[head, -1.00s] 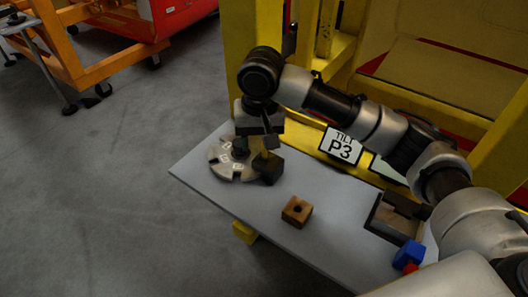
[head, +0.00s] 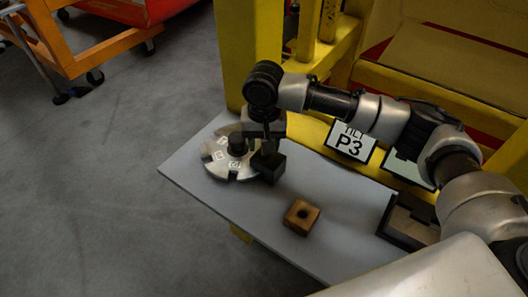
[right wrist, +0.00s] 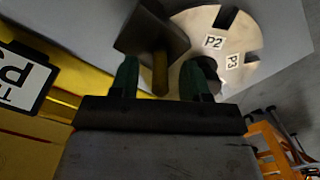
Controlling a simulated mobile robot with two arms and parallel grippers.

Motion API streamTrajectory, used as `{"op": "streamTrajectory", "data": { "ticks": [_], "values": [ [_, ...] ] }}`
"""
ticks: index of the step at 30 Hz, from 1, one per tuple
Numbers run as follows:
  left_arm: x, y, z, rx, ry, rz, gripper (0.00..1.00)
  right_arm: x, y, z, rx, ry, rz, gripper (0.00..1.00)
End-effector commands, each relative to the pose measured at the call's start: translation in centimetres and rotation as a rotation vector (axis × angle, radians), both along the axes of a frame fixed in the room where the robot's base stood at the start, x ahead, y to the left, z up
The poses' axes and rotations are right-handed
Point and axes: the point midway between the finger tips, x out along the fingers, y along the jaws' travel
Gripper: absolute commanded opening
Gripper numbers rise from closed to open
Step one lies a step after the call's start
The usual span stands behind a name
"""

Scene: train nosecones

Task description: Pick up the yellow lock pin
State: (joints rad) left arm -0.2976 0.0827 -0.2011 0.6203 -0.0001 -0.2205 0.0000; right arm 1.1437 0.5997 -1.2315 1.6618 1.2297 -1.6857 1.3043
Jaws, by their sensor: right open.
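The yellow lock pin (right wrist: 160,72) stands in a dark square block (right wrist: 150,30) in the right wrist view. My right gripper (right wrist: 160,82) is open, with one green-tinted finger on each side of the pin. I cannot tell whether either finger touches it. In the head view my right gripper (head: 265,145) points down just over the dark block (head: 268,170), and the pin is mostly hidden there. My left gripper is not in view.
A slotted metal disc (head: 218,160) with a dark hub lies beside the block on the grey table (head: 255,218). A brown holed cube (head: 301,216) and a dark tray (head: 405,235) are to the right. A P3 sign (head: 350,143) stands behind. The table's front middle is clear.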

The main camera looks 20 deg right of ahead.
Motion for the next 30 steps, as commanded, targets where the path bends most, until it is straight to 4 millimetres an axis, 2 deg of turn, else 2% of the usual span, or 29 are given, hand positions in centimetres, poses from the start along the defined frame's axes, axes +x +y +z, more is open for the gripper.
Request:
{"op": "streamTrajectory", "data": {
  "ticks": [1, 3, 6, 12, 14, 22, 30],
  "values": [
    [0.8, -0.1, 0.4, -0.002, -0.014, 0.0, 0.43, 0.0, -0.1, -0.6, -0.002, 0.002, 0.0, 0.46],
    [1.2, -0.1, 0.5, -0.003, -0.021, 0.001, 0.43, 0.0, 0.0, -1.5, 0.0, 0.0, 0.0, 0.46],
    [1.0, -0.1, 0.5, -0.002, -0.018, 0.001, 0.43, 0.0, 0.0, -2.2, 0.0, 0.0, 0.0, 0.46],
    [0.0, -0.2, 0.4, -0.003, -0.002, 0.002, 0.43, 0.0, 0.0, -2.3, 0.001, -0.001, 0.001, 0.46],
    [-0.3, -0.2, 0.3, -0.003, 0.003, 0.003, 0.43, 0.0, 0.0, -2.3, 0.001, -0.001, 0.001, 0.4],
    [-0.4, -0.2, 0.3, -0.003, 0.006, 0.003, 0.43, 0.0, 0.0, -2.3, 0.0, -0.002, 0.001, 0.0],
    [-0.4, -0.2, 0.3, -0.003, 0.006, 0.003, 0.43, 0.0, 0.0, -2.2, 0.001, -0.003, 0.001, 0.0]
  ]
}}
